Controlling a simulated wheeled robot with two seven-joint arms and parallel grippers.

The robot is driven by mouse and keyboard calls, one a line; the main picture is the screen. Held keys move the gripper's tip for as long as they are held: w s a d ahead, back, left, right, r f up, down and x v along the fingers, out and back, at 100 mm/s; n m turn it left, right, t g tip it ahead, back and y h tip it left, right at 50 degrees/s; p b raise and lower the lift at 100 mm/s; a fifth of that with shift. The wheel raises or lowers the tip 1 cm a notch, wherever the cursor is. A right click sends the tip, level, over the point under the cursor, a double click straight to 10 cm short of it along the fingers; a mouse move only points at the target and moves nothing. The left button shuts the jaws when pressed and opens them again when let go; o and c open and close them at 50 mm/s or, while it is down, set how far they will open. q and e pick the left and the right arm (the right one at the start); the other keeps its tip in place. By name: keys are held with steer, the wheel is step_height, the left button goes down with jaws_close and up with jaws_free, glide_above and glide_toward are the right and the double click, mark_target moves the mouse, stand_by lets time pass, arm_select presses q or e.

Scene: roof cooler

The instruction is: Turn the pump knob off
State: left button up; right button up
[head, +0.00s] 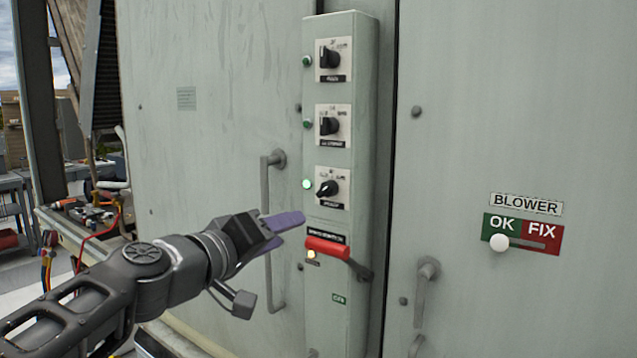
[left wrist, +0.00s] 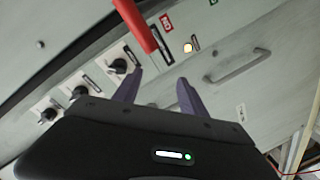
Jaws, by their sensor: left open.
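Three black rotary knobs sit in a column on the pale green control box: top (head: 329,58), middle (head: 328,125) and bottom (head: 326,189). Their labels are too blurred to tell which is the pump's. The bottom knob's pointer is slanted, and the green lamp (head: 306,184) beside it is brightly lit. My left gripper (head: 285,222), with purple fingers, is open and empty, below and left of the bottom knob. In the left wrist view the bottom knob (left wrist: 118,66) shows just left of the fingers, apart from them. My right gripper is out of view.
A red lever handle (head: 328,247) juts out below the bottom knob, near my fingers, with an amber lamp (head: 311,255) under it. A door handle (head: 267,215) stands left of the box. A blower OK/FIX slider (head: 500,243) is on the right panel.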

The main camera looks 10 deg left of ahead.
arm_select(q)
steer(key=m+h, duration=0.1)
steer(key=h, duration=0.1)
glide_toward(320, 190)
steer(key=w+d, duration=0.1)
steer(key=shift+w+f+t, duration=0.1)
steer(key=shift+f+t, duration=0.1)
steer(key=shift+t, duration=0.1)
steer(key=shift+w, duration=0.1)
steer(key=p+x, duration=0.2)
steer(key=x, duration=0.4)
steer(key=shift+w, duration=0.2)
steer(key=shift+w+d, duration=0.3)
steer(key=shift+w, duration=0.3)
jaws_close()
